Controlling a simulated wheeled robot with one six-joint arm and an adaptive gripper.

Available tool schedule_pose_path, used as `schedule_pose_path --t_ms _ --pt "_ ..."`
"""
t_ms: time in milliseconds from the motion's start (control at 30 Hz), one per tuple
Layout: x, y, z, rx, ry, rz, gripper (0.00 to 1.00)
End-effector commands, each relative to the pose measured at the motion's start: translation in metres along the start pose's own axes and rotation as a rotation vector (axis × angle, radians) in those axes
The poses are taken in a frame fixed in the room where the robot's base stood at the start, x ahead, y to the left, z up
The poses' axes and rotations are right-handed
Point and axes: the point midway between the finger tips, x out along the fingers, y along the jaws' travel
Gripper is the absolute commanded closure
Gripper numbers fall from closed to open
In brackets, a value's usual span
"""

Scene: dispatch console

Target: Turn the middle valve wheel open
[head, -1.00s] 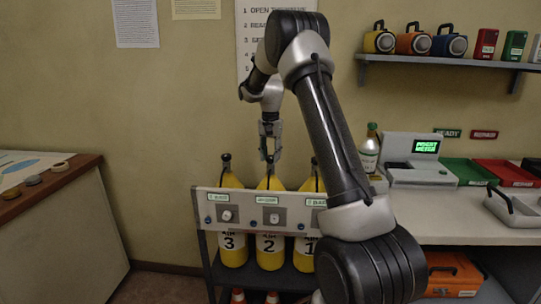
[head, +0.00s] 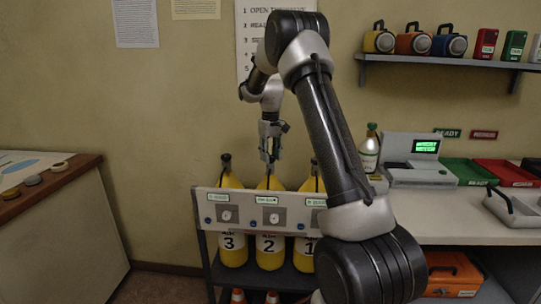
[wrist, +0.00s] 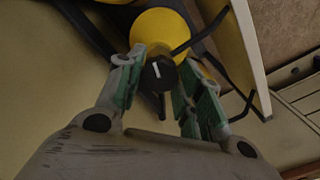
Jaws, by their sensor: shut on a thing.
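Three yellow cylinders stand in a rack, numbered 3, 2 and 1 from left to right. The middle cylinder (head: 270,254), number 2, is under my gripper (head: 269,156). Its valve wheel (wrist: 158,74) is a black knob with a white line, seen from above in the wrist view. My gripper (wrist: 157,78) points down, and its green-padded fingers are closed on this wheel from both sides. In the head view the wheel is mostly hidden by the fingers. The left cylinder (head: 233,249) and right cylinder (head: 303,254) stand apart from my gripper.
The rack's front panel (head: 250,226) carries gauges and small green-lit labels. A green-capped bottle (head: 369,150) and a meter with a lit display (head: 426,146) stand on the counter at the right. A green tray (head: 468,171) is beside the meter.

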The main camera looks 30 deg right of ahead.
Motion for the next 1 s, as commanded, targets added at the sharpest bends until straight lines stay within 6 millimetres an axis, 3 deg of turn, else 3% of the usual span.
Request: schedule_pose_path --t_ms 500,1000 --pt "-0.0007 0.0007 -0.0004 -0.389 0.001 0.001 0.88" --pt "-0.0007 0.0009 -0.0004 -0.498 0.001 0.001 0.88"
